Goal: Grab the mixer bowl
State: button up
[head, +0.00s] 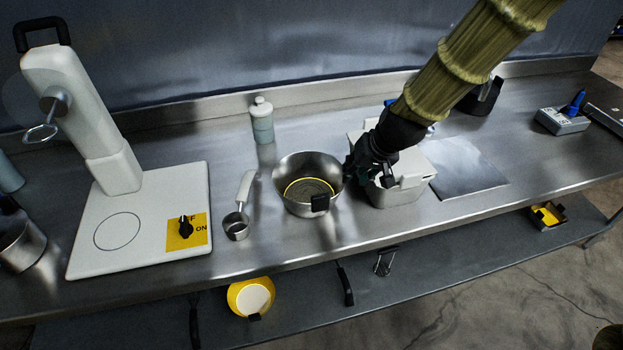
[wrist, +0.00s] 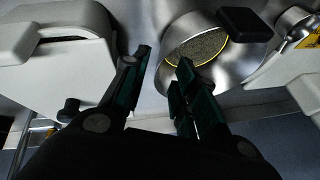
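The mixer bowl (head: 290,171) is a shiny metal bowl with a black grip tab and a yellow ring inside. It stands upright on the steel counter near the middle of the head view. In the wrist view the bowl (wrist: 225,68) is at upper right, partly covered by a finger. My gripper (head: 356,172) is close beside the bowl's right rim in the head view. In the wrist view my gripper (wrist: 163,58) has its two fingers apart, with the bowl's edge showing near the gap. I cannot tell whether a finger touches the bowl.
A white lidded container (head: 405,190) stands close to the right of my gripper. A metal scoop with a white handle (head: 237,224) and a white mixer stand (head: 140,240) are left of the bowl. A pale bottle (head: 262,122) stands behind it. The counter's front strip is clear.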

aim_at(340, 182)
jog(key=shift+a+p+x, duration=0.15)
jog(key=shift+p+x, duration=0.75)
jog(key=shift+x, duration=1.3)
jog(key=shift+a+p+x, duration=0.15)
jog(key=shift+p+x, duration=0.7)
jog(key=shift+x, duration=1.35)
jog(key=shift+p+x, duration=0.3)
jog(key=shift+x, duration=0.6)
jog(key=shift+w, duration=0.1)
grip_shut()
